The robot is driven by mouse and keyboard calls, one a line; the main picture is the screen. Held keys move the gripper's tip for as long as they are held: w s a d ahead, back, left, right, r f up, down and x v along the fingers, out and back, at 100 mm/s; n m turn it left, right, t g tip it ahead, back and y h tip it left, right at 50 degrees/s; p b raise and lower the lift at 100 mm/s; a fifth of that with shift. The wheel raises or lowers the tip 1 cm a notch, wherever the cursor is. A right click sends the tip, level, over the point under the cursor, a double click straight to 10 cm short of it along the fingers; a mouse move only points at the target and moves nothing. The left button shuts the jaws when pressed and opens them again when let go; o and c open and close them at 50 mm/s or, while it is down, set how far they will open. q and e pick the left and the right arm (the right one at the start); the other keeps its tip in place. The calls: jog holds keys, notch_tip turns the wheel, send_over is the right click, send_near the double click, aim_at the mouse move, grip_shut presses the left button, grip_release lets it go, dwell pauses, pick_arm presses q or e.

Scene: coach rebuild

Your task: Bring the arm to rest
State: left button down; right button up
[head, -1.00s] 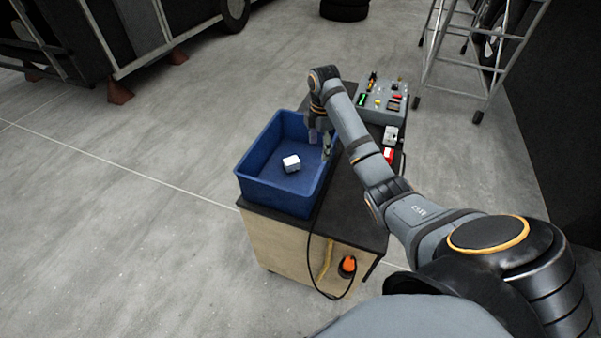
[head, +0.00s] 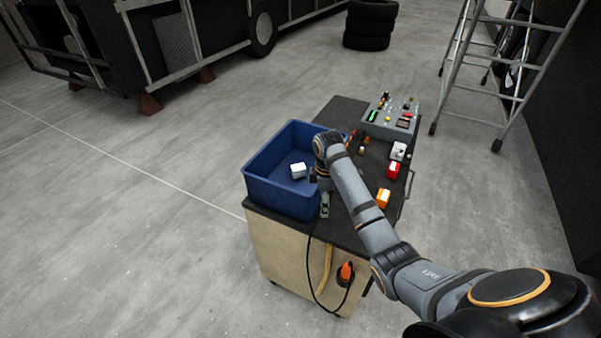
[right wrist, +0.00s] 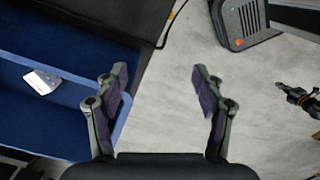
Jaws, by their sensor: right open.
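My right arm (head: 350,192) comes in from the lower right and reaches over the worktable (head: 335,110). My right gripper (head: 324,208) hangs downward by the front right corner of the blue bin (head: 266,190). In the right wrist view the right gripper (right wrist: 160,75) is open, with nothing between its fingers and grey floor behind them. The blue bin (right wrist: 65,95) lies left of the fingers there. A white block (head: 298,170) lies in the bin; it also shows in the right wrist view (right wrist: 42,80). My left gripper is not in view.
A control box (head: 392,118) stands at the table's far end. A grey-white part (head: 398,151), a red part (head: 393,170) and an orange part (head: 383,197) lie along its right side. An orange-and-black tool (head: 345,273) and a cable hang at the front. Floor to the left is clear.

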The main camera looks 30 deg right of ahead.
dwell(0.5)
jog(key=s+a+f+m+t, duration=0.1)
jog(key=s+a+f+m, duration=0.15)
jog(key=s, duration=0.25)
jog(key=s+a+f+m+t, duration=0.1)
jog(key=s+a+f+m, duration=0.15)
jog(key=s, duration=0.35)
jog(key=s+a+r+m+t, duration=0.25)
jog(key=s+m, duration=0.35)
jog(key=s, duration=0.5)
notch_tip(320, 180, down, 31)
jog(key=s+d+g+b, duration=0.2)
jog(key=s+b, duration=0.1)
jog(key=b, duration=0.2)
jog(key=s+d+f+g+b, duration=0.1)
jog(key=s+f+b, duration=0.3)
jog(key=s+f, duration=1.4)
notch_tip(320, 180, down, 2)
jog(key=shift+f+m+h, duration=0.2)
jog(key=shift+m+h, duration=0.1)
